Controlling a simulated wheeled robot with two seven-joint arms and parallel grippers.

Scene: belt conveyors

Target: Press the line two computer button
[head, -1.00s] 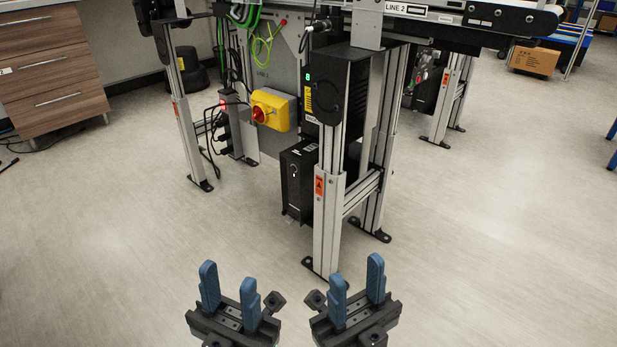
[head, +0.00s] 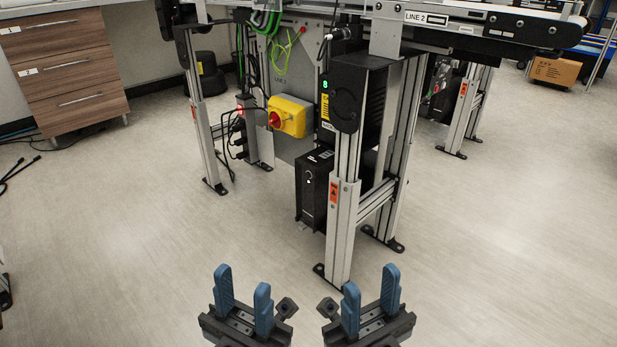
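The line 2 conveyor carries a "LINE 2" label (head: 427,18) on its side at the top. Below it, a black computer tower (head: 313,192) is mounted low between the conveyor legs, with a small lit round button (head: 309,181) on its front. My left gripper (head: 243,299) is open and empty at the bottom of the view. My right gripper (head: 371,301) is open and empty beside it. Both are in front of the conveyor leg, apart from the computer and touching nothing.
A yellow box with a red rotary switch (head: 289,116) and a black drive unit with a green light (head: 354,97) sit above the computer. An aluminium leg (head: 342,232) stands just right of it. Wooden drawers (head: 70,67) are at the left. The floor in front is clear.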

